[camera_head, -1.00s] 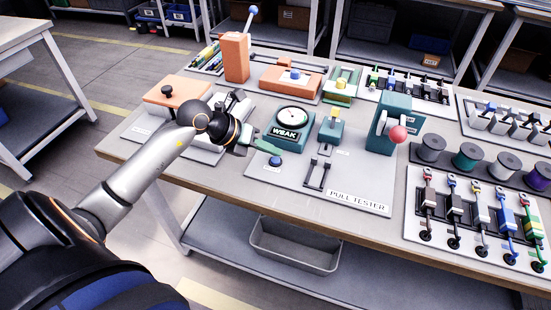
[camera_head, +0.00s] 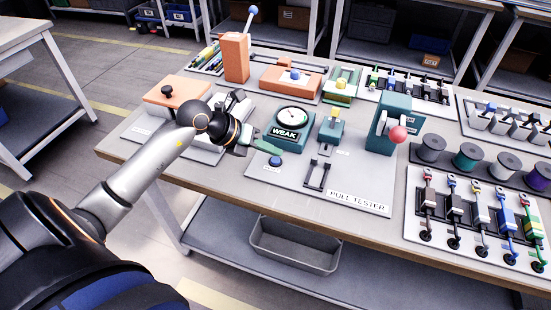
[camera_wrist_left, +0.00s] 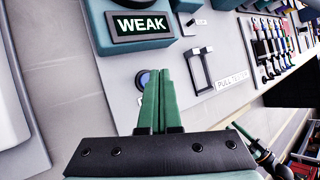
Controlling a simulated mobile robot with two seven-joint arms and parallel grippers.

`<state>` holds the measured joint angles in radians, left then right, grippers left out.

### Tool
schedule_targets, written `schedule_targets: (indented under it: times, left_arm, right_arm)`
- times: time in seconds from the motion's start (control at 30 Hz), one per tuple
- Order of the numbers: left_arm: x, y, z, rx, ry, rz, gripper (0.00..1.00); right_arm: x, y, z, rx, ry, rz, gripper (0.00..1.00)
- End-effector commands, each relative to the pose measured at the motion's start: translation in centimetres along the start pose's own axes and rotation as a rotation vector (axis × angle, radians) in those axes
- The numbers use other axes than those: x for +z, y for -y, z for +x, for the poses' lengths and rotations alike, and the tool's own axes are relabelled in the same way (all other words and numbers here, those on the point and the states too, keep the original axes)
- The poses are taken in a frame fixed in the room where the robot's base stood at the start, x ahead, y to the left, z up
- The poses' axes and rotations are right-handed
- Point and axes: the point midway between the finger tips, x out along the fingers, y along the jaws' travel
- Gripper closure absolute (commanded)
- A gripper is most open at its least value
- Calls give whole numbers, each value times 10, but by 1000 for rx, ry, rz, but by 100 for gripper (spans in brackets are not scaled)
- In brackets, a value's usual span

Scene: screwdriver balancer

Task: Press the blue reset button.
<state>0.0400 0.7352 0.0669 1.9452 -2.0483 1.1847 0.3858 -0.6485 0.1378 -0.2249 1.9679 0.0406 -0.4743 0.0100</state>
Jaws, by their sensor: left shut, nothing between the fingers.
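The blue reset button (camera_head: 275,161) sits on the grey pull tester plate (camera_head: 262,174), in front of the teal gauge box marked WEAK (camera_head: 290,126). My left gripper (camera_head: 280,152) has green fingers, shut and empty, with the tips just behind and above the button in the head view. In the left wrist view the button (camera_wrist_left: 145,79) shows beside the left edge of the shut fingertips (camera_wrist_left: 164,70), which partly cover it. I cannot tell whether the tips touch the button. My right gripper is in neither current view.
A dark U-shaped handle (camera_head: 317,174) stands on the plate right of the button. A yellow-topped teal clamp (camera_head: 331,128) and a teal unit with a red ball (camera_head: 398,134) stand farther right.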

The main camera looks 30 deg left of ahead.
Motion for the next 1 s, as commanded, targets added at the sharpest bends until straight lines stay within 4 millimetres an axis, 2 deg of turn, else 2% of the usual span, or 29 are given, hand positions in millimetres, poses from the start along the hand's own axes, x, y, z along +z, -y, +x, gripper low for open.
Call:
schedule_targets:
  times: [1.0]
  left_arm:
    - [-5, -5, 6, 0, 0, 0, 100]
  right_arm:
    - [4, 0, 4, -1, 0, 0, 50]
